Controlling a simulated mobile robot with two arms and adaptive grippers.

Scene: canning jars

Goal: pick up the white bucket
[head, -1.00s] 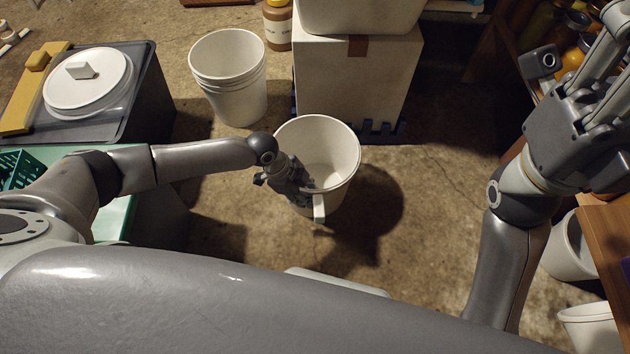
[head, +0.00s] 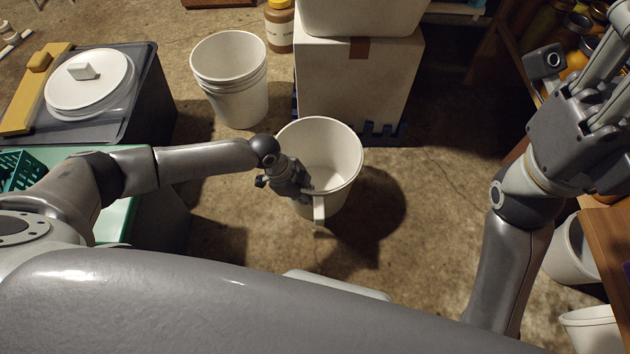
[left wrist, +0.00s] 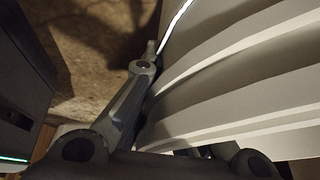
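The white bucket (head: 340,160) stands upright and open on the floor in the middle of the head view, with a pale strip-like piece hanging on its near side. My left gripper (head: 299,189) is at its left near rim. In the left wrist view, the bucket's ridged wall (left wrist: 235,75) fills the right side. One finger (left wrist: 130,100) angles in to the picture's middle against the wall; the other is mostly hidden behind the bucket. The gripper looks shut on the wall. My right gripper (head: 600,85) is raised at the right, its fingertips cut off by the frame.
A stack of white buckets (head: 230,85) stands behind to the left. A white box (head: 355,85) is behind the bucket. A dark bin with a white lid (head: 88,85) is at left, a wooden table (head: 607,235) at right. Open floor (head: 440,200) lies right of the bucket.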

